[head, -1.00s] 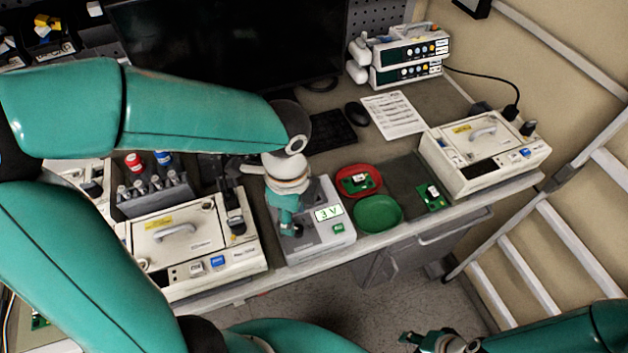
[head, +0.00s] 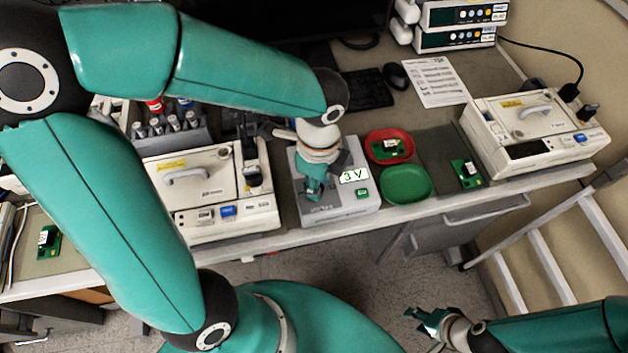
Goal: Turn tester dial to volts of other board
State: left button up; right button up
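The tester is a grey box (head: 340,205) near the front edge of the bench, with a small display (head: 354,176) reading "3 V" and a green button (head: 361,194). My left gripper (head: 313,190) points down onto the left part of its top. It covers the spot where it meets the tester, so the dial and the fingertips' spacing are hidden. A green board (head: 388,149) lies in the red tray (head: 371,139). Another board (head: 467,173) lies on the dark mat right of the green tray (head: 406,186). My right gripper (head: 430,320) is open and empty, low in front of the bench.
A cream pump unit (head: 207,195) stands close left of the tester; another (head: 535,130) stands at the right. A third board (head: 48,241) lies far left. A printed sheet (head: 436,82), mouse (head: 396,76) and keyboard (head: 364,91) lie behind.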

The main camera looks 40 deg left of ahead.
pick_arm(q)
jog(key=shift+r, duration=0.1)
grip_shut()
jog(key=shift+w, duration=0.1)
jog(key=m+p, duration=0.2)
jog(key=m, duration=0.2)
jog(key=shift+r, duration=0.2)
jog(key=m+p, duration=0.1)
jog(key=m, duration=0.2)
jog(key=shift+w+m+p, duration=0.1)
jog(key=shift+m+p, duration=1.35)
jog(key=shift+m, duration=0.85)
jog(key=shift+m+p, duration=1.3)
jog(key=shift+m, duration=0.6)
jog(key=shift+o, duration=1.9)
grip_release()
jog(key=shift+f+m, duration=0.1)
jog(key=shift+m, duration=0.2)
jog(key=shift+o, duration=1.1)
